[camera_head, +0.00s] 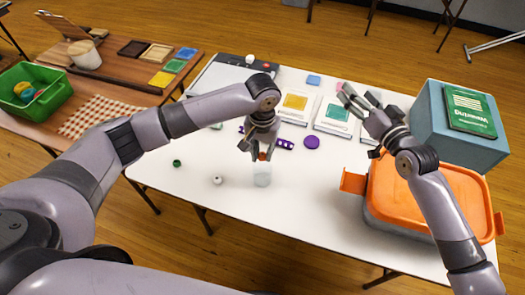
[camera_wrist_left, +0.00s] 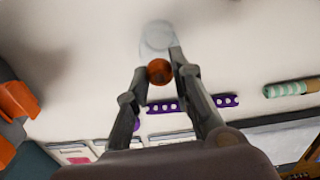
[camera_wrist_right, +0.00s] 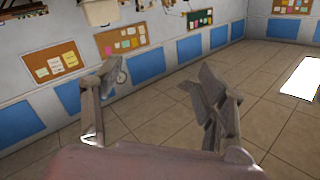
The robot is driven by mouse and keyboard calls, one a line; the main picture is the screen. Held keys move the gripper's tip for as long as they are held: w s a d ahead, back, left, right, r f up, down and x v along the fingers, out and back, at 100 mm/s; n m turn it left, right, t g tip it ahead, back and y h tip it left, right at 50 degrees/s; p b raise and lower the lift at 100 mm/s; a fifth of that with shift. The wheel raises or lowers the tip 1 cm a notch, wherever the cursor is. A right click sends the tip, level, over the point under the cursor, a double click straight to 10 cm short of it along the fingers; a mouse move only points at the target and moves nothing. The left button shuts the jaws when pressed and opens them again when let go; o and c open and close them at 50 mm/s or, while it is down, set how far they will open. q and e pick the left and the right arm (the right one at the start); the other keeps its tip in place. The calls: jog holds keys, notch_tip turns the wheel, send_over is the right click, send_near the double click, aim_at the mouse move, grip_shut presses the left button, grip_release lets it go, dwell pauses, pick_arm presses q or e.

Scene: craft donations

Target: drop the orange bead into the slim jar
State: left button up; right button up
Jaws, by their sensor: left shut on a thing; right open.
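The orange bead (camera_head: 262,156) is between the fingertips of my left gripper (camera_head: 260,150), which is shut on it. The bead (camera_wrist_left: 159,71) also shows in the left wrist view. The slim jar (camera_head: 262,175) is clear and stands on the white table, just below the bead in the head view. In the left wrist view the jar's round outline (camera_wrist_left: 157,36) lies just beyond the bead. The bead looks close to the jar's mouth; I cannot tell whether it is directly over it. My right gripper (camera_head: 358,103) is open and empty, raised above the table's right side.
An orange-lidded box (camera_head: 434,190) and a blue box (camera_head: 428,130) with a green book (camera_head: 469,109) fill the right side. A white bead (camera_head: 217,180) and a green bead (camera_head: 177,162) lie left of the jar. A purple strip (camera_head: 284,144) and purple disc (camera_head: 311,142) lie behind it.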

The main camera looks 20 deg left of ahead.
jog(key=s+a+f+n+g, duration=0.3)
jog(key=s+a+f, duration=0.4)
jog(key=f, duration=0.3)
jog(key=n+g, duration=0.4)
jog(key=n, duration=0.1)
send_near(268, 178)
jog(key=shift+x, duration=1.1)
jog(key=shift+a+f, duration=0.1)
jog(key=shift+a, duration=0.05)
jog(key=x, duration=0.9)
jog(key=shift+w+a+f, duration=0.15)
jog(key=shift+w, duration=0.1)
jog(key=c, duration=0.8)
pick_arm(q)
jog(key=shift+f, duration=0.4)
